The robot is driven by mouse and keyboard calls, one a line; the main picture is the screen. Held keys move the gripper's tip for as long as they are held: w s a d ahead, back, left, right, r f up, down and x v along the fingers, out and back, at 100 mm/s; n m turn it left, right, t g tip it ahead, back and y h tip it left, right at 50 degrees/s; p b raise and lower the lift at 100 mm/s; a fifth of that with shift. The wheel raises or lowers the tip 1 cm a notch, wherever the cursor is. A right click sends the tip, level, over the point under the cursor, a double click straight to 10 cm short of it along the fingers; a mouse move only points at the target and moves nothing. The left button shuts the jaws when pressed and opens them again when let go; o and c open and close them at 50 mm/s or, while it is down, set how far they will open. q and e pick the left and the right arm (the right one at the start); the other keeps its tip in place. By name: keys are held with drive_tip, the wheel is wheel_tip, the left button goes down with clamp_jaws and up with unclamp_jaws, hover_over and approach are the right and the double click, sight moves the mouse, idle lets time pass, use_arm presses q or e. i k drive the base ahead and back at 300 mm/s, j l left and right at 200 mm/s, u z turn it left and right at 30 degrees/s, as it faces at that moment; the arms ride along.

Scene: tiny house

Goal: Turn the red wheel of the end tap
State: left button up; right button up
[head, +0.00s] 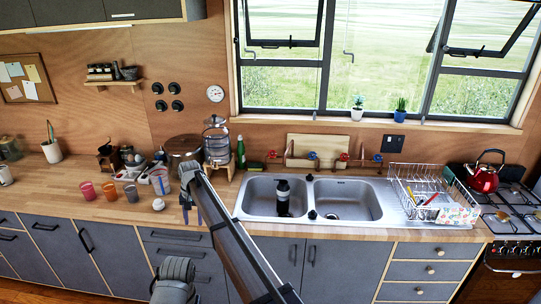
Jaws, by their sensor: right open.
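Several wall taps stand in a row behind the sink. The red wheel of the left end tap (272,155) is small, above the back left of the sink. Another red wheel (343,157) sits further right, between two blue wheels (312,155) (378,158). My right gripper (191,213) is open and looks empty, over the counter's front part, left of the sink and well away from the end tap. My left gripper is not in view.
The double sink (345,200) has a dark bottle-like object (283,196) in its left basin. A green bottle (240,151) and metal water dispenser (217,142) stand left of the taps. Cups (109,190) are further left; a dish rack (425,190) is right.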

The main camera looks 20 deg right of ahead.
sight(273, 151)
drive_tip(key=i+l+z, duration=0.1)
drive_tip(key=i+l, duration=0.25)
drive_tip(key=i+l+z, duration=0.1)
drive_tip(key=i+l, duration=0.25)
drive_tip(key=i, duration=0.2)
drive_tip(key=i+l+z, duration=0.15)
drive_tip(key=i+l, duration=0.15)
drive_tip(key=i, duration=0.2)
drive_tip(key=i+l+z, duration=0.1)
drive_tip(key=i, duration=0.4)
drive_tip(key=l, duration=0.1)
